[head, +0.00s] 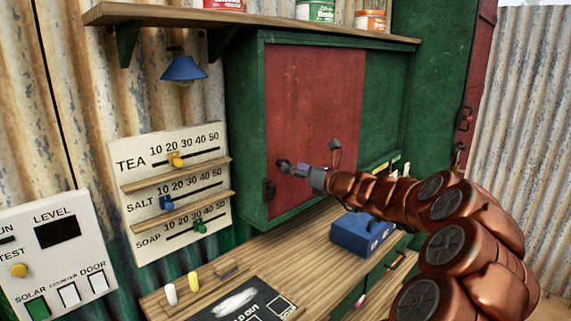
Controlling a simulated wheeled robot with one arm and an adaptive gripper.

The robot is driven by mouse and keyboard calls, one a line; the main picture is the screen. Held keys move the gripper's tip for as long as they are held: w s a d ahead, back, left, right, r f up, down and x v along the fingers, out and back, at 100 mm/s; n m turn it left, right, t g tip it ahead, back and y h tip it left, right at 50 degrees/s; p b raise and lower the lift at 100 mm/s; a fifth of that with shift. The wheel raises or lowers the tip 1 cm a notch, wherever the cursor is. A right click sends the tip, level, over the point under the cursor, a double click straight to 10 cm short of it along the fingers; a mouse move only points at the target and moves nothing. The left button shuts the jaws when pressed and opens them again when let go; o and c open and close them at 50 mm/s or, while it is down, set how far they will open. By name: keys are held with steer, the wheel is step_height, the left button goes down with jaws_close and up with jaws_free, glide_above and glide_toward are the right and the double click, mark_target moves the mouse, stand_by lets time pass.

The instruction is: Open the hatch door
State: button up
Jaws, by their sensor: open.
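A red hatch door (312,105) fills the left part of a green cabinet front and looks shut. A small dark handle (269,190) sits low at its left edge. My copper-coloured arm reaches in from the right. My gripper (284,165) is open and empty in front of the lower part of the door, just above and right of the handle. I cannot tell how far the fingertips are from the door's surface. My arm hides part of the cabinet's lower edge.
A wooden counter (225,278) lies below, with a blue box (362,232), chalks and a dark slate (245,303). A slider board (172,190) and a switch panel (55,255) are at left. A blue lamp (184,68) and shelf (250,24) are above. Another red door (474,80) is at right.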

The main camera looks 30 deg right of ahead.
steer(key=shift+p+x, duration=0.3)
steer(key=shift+x, duration=1.75)
steer(key=shift+a, duration=0.1)
jaws_close()
